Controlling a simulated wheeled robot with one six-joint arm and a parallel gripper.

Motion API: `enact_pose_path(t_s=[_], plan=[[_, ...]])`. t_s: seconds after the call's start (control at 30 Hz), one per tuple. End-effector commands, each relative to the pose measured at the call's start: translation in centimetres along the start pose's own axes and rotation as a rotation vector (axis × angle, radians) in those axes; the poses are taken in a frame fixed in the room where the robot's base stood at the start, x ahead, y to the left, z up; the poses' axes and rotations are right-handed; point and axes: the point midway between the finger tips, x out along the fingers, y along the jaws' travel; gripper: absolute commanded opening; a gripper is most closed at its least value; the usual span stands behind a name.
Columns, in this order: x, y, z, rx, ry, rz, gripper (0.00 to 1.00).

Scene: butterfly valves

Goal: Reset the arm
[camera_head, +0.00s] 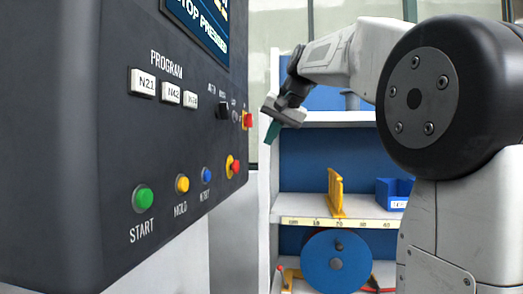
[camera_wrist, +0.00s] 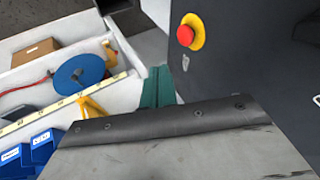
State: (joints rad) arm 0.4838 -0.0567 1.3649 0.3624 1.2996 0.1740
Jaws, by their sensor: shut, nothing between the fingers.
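My arm reaches in from the right in the head view, bent at the wrist. My gripper (camera_head: 271,132) hangs in the air between the dark control panel (camera_head: 60,120) and the shelf unit (camera_head: 300,205). Its green fingers are together with nothing between them. In the wrist view the green fingers (camera_wrist: 158,88) show beyond the grey gripper body, which hides much of the lower picture. The panel's red stop button on a yellow ring (camera_head: 233,166) is below and left of my gripper, apart from it. That button also shows in the wrist view (camera_wrist: 187,35).
The panel has a green START button (camera_head: 143,198), a yellow button (camera_head: 182,184), a blue button (camera_head: 206,175) and a red switch (camera_head: 247,121). The shelves hold a blue reel (camera_head: 335,262), a yellow bracket (camera_head: 336,192) and a blue bin (camera_head: 393,193). A cardboard box (camera_wrist: 35,53) shows in the wrist view.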

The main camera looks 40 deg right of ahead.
Motion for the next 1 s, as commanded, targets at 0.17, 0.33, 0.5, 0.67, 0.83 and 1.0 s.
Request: enact_pose_path(t_s=[0.17,0.33,0.5,0.67,0.83,1.0], plan=[[-1.1,-0.1,0.1,-0.001,-0.001,0.0,0.0],[-1.1,-0.2,0.1,-0.002,-0.002,0.0,0.0],[-1.1,-0.2,0.1,-0.003,-0.002,0.0,0.0],[-1.1,-0.2,0.1,-0.003,-0.002,0.0,0.0],[-0.4,0.5,0.3,-0.021,-0.008,0.017,0.0],[3.6,3.8,4.7,-0.046,-0.104,0.094,0.0]])
